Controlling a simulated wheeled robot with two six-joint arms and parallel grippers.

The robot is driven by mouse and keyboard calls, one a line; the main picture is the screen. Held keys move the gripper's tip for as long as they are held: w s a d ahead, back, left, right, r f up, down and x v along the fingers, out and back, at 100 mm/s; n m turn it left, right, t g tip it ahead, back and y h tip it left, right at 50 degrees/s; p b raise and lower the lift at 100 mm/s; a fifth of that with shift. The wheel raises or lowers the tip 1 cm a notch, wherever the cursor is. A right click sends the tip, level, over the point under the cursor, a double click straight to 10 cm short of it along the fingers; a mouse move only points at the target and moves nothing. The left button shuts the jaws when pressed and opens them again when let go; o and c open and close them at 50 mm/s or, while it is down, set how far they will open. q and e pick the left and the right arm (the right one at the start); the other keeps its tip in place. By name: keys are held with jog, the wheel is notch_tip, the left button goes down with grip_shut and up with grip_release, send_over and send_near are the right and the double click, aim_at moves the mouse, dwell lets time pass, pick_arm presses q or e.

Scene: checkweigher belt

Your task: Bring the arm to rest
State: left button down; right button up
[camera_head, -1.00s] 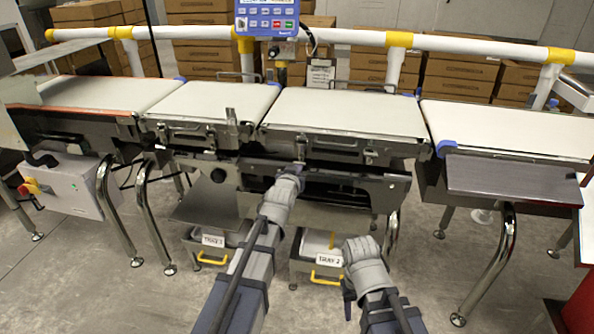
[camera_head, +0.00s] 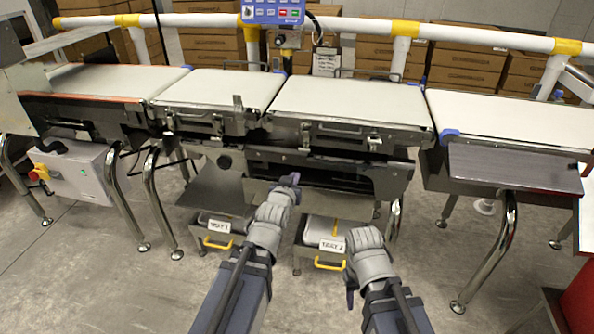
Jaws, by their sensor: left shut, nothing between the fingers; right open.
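My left gripper (camera_head: 291,181) is shut and empty. It is at the end of my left arm, in front of the lower frame of the checkweigher (camera_head: 330,168); whether it touches the frame I cannot tell. My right gripper (camera_head: 350,287) hangs low at the right of tray 2, apart from the belts, its fingers partly hidden by its own wrist. Nothing shows in either hand.
Several pale belts (camera_head: 350,100) run across, empty. Tray 1 (camera_head: 218,226) and tray 2 (camera_head: 331,246), with yellow handles, sit below the frame. A control panel (camera_head: 272,11) stands above. A dark side shelf (camera_head: 513,170) is at the right. The front floor is clear.

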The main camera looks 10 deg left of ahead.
pick_arm(q)
jog(key=shift+s, duration=0.65)
pick_arm(e)
jog(key=shift+s+f, duration=0.1)
jog(key=shift+s, duration=0.35)
pick_arm(q)
jog(key=shift+f, duration=0.1)
